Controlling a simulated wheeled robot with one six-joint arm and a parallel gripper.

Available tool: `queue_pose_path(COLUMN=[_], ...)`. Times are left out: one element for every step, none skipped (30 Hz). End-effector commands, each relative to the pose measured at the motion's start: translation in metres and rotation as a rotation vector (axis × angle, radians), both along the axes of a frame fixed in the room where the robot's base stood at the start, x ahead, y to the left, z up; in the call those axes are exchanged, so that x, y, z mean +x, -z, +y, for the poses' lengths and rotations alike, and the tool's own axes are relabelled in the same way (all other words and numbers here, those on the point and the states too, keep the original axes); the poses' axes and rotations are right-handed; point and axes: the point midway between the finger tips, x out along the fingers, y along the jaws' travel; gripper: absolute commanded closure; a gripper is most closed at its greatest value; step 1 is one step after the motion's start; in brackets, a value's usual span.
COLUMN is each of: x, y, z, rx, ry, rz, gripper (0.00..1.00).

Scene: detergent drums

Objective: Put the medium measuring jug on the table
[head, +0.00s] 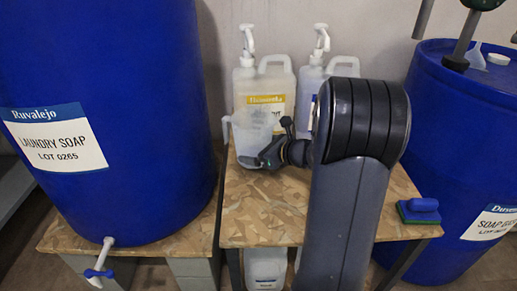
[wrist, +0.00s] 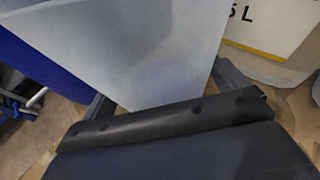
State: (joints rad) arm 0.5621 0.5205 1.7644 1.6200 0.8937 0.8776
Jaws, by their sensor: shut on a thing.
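A pale translucent measuring jug (head: 247,140) is upright at the left part of the wooden table (head: 262,212), in front of a white pump bottle. My gripper (head: 264,158) is shut on the jug from its right side. In the wrist view the jug (wrist: 150,50) fills the upper middle, between the fingers of my gripper (wrist: 168,92). I cannot tell whether the jug's base touches the table. My arm hides part of the table's right side.
Two pump bottles, one with a yellow label (head: 278,96) and one behind my arm (head: 309,88), stand at the table's back. Blue drums stand left (head: 110,190) and right (head: 450,110). The table front is clear.

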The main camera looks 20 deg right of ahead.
Motion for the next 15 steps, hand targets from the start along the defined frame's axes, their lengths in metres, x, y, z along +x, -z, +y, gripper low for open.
queue_pose_path(x=[0.0001,0.0001,0.0001,0.0001,0.0001,0.0001,0.0001,0.0001,0.0001,0.0001,0.0001,0.0,0.0001,0.0001,0.0001], y=[-0.0003,-0.0002,0.0001,0.0005,0.0009,0.0016,0.0021,0.0027,0.0036,0.0043,0.0049,0.0057,0.0062,0.0069,0.0076], z=[0.0,0.0,0.0,0.0,0.0,0.0,0.0,0.0,0.0,0.0,0.0,0.0,0.0,0.0,0.0], rx=[0.0,0.0,0.0,0.0,0.0,0.0,0.0,0.0,0.0,0.0,0.0,0.0,0.0,0.0,0.0], ry=[0.0,0.0,0.0,0.0,0.0,0.0,0.0,0.0,0.0,0.0,0.0,0.0,0.0,0.0,0.0], rz=[-0.001,-0.001,-0.001,-0.001,-0.001,-0.001,-0.001,-0.001,-0.001,-0.001,0.0,0.0,0.0,0.0,0.0], gripper=[0.37,0.37,0.37,0.37,0.37,0.37,0.37,0.37,0.37,0.37,0.37,0.37,0.37,0.37,0.37])
